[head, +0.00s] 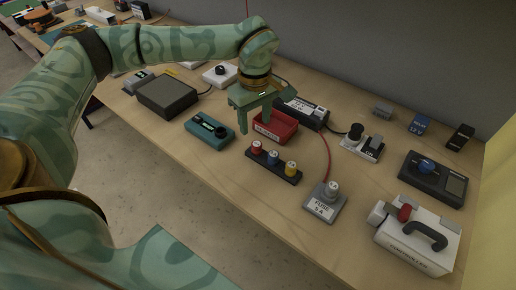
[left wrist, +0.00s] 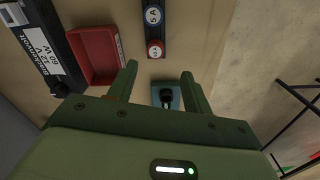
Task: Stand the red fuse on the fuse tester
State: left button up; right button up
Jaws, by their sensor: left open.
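The red fuse (head: 256,148) stands upright at the left end of a black rack (head: 289,178), beside a blue fuse (head: 273,158) and a yellow fuse (head: 290,168). It also shows in the left wrist view (left wrist: 155,49), just beyond my fingertips. A teal device (head: 201,128) with a dark display and black round knob, probably the fuse tester, lies left of the rack; nothing red stands on it. My left gripper (head: 257,116) is open and empty above the table, near the red tray and behind the red fuse. My right gripper is not in view.
A red tray (head: 284,127) and a black labelled box (head: 309,112) sit behind the rack. A grey "FUSE 5 A" holder (head: 322,209) with a red wire stands to its right, with a white controller (head: 417,240) beyond. Bare wood lies in front of the rack.

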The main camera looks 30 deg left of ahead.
aim_at(257, 144)
pick_arm(q)
notch_tip(257, 144, down, 5)
jog(key=shift+w+f+b, duration=0.1)
jog(key=shift+b, duration=0.25)
jog(key=f, duration=0.1)
jog(key=f+b, duration=0.1)
jog(key=f, duration=0.3)
jog(key=shift+w+a+f, duration=0.1)
jog(key=shift+w, duration=0.25)
jog(key=c, duration=1.1)
